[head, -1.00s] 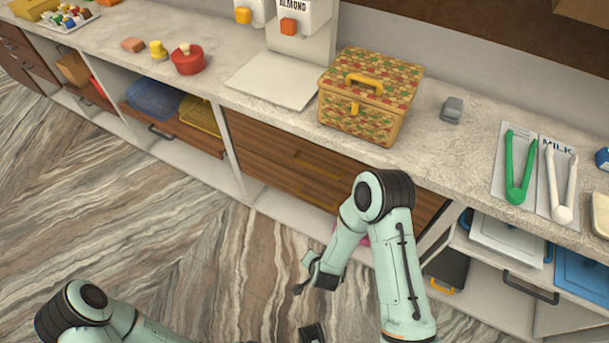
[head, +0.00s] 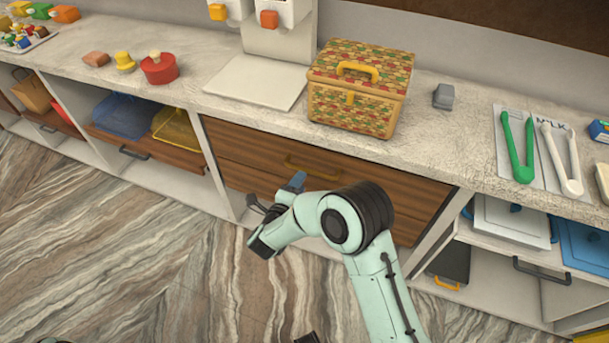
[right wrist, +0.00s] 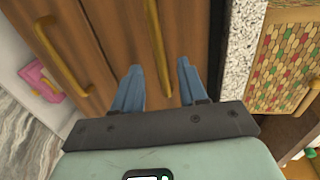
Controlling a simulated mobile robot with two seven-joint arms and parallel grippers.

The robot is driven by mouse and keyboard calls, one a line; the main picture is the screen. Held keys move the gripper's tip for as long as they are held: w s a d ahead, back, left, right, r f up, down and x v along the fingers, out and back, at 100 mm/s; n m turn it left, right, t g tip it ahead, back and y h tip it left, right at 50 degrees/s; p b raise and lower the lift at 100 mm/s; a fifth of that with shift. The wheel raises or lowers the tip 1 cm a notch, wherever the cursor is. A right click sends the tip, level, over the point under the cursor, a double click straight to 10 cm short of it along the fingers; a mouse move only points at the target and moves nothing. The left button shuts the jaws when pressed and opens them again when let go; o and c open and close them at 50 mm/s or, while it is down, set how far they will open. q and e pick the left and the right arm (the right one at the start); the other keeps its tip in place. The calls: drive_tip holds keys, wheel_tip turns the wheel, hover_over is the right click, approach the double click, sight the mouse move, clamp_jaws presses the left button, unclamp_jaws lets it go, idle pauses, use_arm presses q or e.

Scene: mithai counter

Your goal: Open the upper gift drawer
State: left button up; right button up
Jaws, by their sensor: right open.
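The upper gift drawer (head: 240,147) is a brown wooden front under the counter, and it looks shut. Its brass bar handle (head: 313,168) also shows in the right wrist view (right wrist: 157,40). My right gripper (right wrist: 159,86) is open, its two blue fingers pointing at the drawer front. In the right wrist view the upper handle runs between the fingers; I cannot tell whether they touch it. In the head view my right arm hides the lower drawer's handle, which shows in the right wrist view (right wrist: 62,60). Only a dark piece, perhaps my left gripper, shows at the bottom edge.
The stone counter (head: 430,150) overhangs the drawers. A woven patterned basket (head: 355,95) stands on it above the drawer. Open shelves with trays (head: 510,222) lie to the right. A pink item (right wrist: 40,80) is by the lower drawer. The floor at left is clear.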

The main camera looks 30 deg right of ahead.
drive_tip(key=x, duration=0.5)
clamp_jaws()
